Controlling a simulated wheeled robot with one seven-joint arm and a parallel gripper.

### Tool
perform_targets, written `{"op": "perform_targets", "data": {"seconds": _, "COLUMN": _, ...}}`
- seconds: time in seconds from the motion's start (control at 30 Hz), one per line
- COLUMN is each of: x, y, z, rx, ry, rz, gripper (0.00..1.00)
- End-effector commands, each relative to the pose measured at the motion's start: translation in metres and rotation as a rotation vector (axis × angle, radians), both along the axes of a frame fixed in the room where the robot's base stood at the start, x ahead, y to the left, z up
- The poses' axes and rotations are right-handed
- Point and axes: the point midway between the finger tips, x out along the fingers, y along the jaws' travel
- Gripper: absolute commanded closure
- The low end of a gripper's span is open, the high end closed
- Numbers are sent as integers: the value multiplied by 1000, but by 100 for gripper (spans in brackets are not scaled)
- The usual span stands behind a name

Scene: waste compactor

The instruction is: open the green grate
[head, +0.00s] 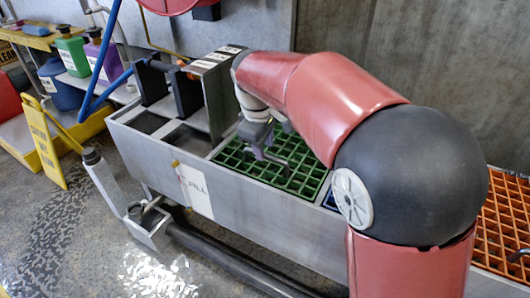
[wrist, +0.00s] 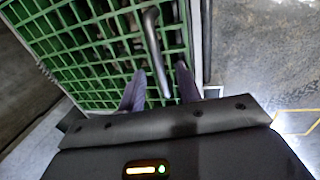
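The green grate (head: 299,181) lies flat and closed in the top of a long grey metal trough, and it fills much of the wrist view (wrist: 60,45). A dark grey metal handle (wrist: 153,45) stands on the grate. My gripper (head: 263,147) is low over the left part of the grate in the head view. In the wrist view my gripper (wrist: 160,70) is open, with the lower end of the handle between its two fingers and a gap visible on both sides.
The trough (head: 250,210) has dark upright dividers (head: 186,92) to the left and an orange grate (head: 503,225) at the right. A concrete wall (head: 420,50) stands behind. A yellow floor sign (head: 44,143) and bottles (head: 73,54) are at the far left.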

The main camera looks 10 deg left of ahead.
Motion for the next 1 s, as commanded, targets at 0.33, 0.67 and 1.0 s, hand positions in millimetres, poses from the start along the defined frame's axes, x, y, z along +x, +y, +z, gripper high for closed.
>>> {"op": "perform_targets", "data": {"seconds": 0.33, "x": 3, "y": -2, "z": -20, "rx": 1, "ry": 1, "rz": -1, "gripper": 66}}
{"op": "perform_targets", "data": {"seconds": 0.67, "x": 3, "y": -2, "z": -19, "rx": 2, "ry": 0, "rz": -2, "gripper": 91}}
{"op": "perform_targets", "data": {"seconds": 1.0, "x": 3, "y": -2, "z": -19, "rx": 2, "ry": 0, "rz": -2, "gripper": 100}}
